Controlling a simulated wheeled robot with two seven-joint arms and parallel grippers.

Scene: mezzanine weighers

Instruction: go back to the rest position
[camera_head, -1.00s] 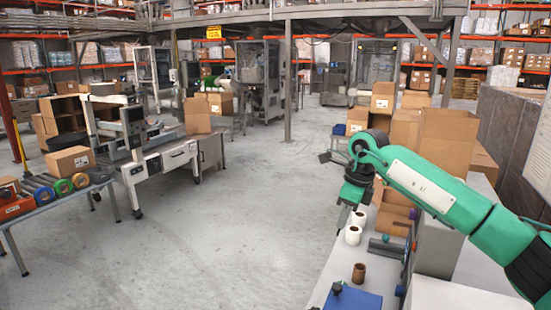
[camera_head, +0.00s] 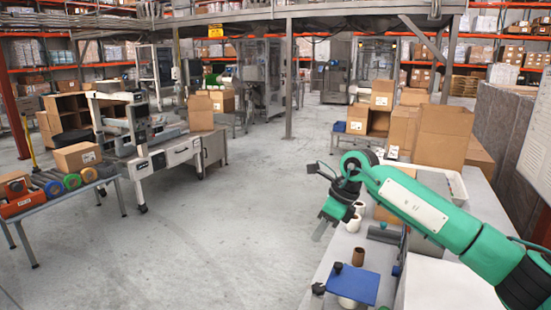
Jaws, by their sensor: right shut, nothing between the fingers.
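My right arm is green and comes in from the right, over the work table (camera_head: 322,272). My right gripper (camera_head: 321,231) hangs at the left edge of this table, pointing down, in front of the bare floor. Its fingers are closed and hold nothing. My left gripper is not in view.
The table bears white rolls (camera_head: 355,222), a brown roll (camera_head: 396,270) and a blue-topped device (camera_head: 352,284). Open cardboard boxes (camera_head: 443,135) stand behind. A roller table (camera_head: 52,200) and a wheeled machine (camera_head: 160,158) stand left. The middle floor (camera_head: 225,235) is clear.

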